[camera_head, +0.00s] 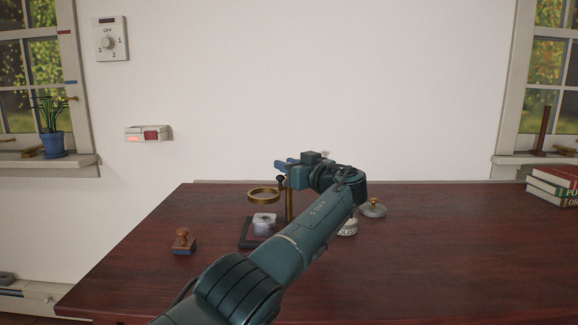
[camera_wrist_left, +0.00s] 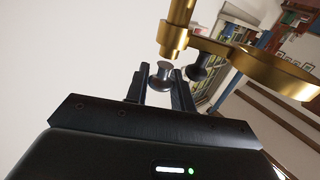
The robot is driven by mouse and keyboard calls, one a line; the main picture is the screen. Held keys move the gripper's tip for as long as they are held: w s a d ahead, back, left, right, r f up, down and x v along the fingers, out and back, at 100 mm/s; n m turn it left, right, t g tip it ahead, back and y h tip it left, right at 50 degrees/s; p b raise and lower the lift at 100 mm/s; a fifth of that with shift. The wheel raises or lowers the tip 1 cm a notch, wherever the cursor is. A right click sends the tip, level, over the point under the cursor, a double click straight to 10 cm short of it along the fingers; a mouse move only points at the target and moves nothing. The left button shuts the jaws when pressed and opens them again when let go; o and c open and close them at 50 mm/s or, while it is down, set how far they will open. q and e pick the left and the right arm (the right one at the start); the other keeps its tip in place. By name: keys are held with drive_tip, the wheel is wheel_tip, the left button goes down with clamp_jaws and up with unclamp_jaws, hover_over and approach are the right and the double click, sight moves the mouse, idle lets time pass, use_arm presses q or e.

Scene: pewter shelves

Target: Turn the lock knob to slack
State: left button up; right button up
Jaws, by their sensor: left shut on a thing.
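A brass stand with a ring (camera_head: 264,195) rises from a dark base on the desk; the ring, its arm and post also fill the upper right of the left wrist view (camera_wrist_left: 290,78). My left gripper (camera_head: 284,168) is at the upper part of the post. In the left wrist view, its fingers (camera_wrist_left: 161,82) are shut on a grey, round-headed lock knob (camera_wrist_left: 162,70) beside the brass collar (camera_wrist_left: 172,45). A second dark knob (camera_wrist_left: 203,66) hangs by the ring's arm, outside the fingers. The post's top is partly hidden by the gripper. My right gripper is not in view.
A stamp (camera_head: 183,241) is to the left, a white pot (camera_head: 347,229) and grey lidded thing (camera_head: 373,208) to the right. Books (camera_head: 552,187) lie at the far right. The desk's right side (camera_head: 450,250) is clear.

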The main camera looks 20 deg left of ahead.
use_arm(q)
drive_tip(key=o, duration=0.9)
drive_tip(key=p+v, duration=0.1)
drive_tip(key=v, duration=1.2)
drive_tip(key=shift+d+p, duration=0.1)
drive_tip(key=shift+p, duration=0.25)
